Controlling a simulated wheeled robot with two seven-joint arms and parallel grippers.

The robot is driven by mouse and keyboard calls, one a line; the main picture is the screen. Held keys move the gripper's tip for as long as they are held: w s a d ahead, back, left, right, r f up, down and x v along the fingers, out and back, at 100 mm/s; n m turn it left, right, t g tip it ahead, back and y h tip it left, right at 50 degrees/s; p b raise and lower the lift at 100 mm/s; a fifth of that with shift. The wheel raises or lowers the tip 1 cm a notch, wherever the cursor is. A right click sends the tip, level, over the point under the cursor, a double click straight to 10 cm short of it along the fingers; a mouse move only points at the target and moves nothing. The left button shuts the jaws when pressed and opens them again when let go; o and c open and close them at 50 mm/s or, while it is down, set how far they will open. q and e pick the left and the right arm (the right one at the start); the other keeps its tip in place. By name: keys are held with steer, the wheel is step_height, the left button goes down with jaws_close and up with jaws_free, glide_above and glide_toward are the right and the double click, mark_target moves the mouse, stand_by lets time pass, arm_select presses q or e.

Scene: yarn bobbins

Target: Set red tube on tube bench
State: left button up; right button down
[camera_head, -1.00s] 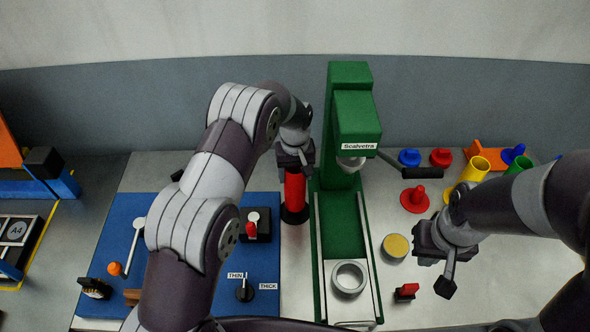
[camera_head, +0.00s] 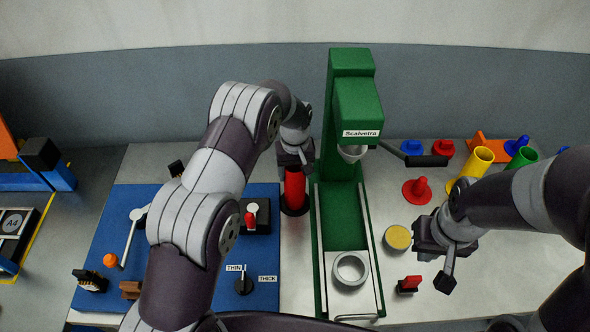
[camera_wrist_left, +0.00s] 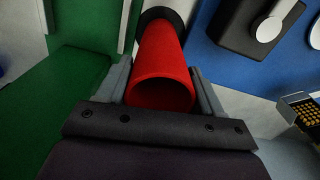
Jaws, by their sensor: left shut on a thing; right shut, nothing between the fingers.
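The red tube (camera_head: 294,187) stands upright just left of the green machine, its lower end at a dark round base (camera_head: 297,211). In the left wrist view the red tube (camera_wrist_left: 160,60) lies between my two fingers, its open near end facing the camera and its far end at the black ring (camera_wrist_left: 164,16). My left gripper (camera_head: 295,164) is shut on its upper part. Whether the tube's lower end rests in or above the ring is hard to tell. My right gripper (camera_head: 446,280) is shut and empty on the right. I cannot identify the tube bench for certain.
The green machine (camera_head: 355,105) stands close to the tube's right. A blue board (camera_head: 190,290) with levers and a knob lies left. Yellow (camera_head: 476,165) and green tubes (camera_head: 522,158), an orange piece (camera_head: 488,147) and red and blue pegs sit at the back right.

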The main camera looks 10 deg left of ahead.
arm_select(q)
steer(key=shift+f, duration=0.15)
steer(key=o, duration=1.4)
step_height(320, 180, up, 13)
steer(key=p, duration=0.1)
steer(key=shift+f, duration=0.1)
steer(key=shift+s, duration=0.1)
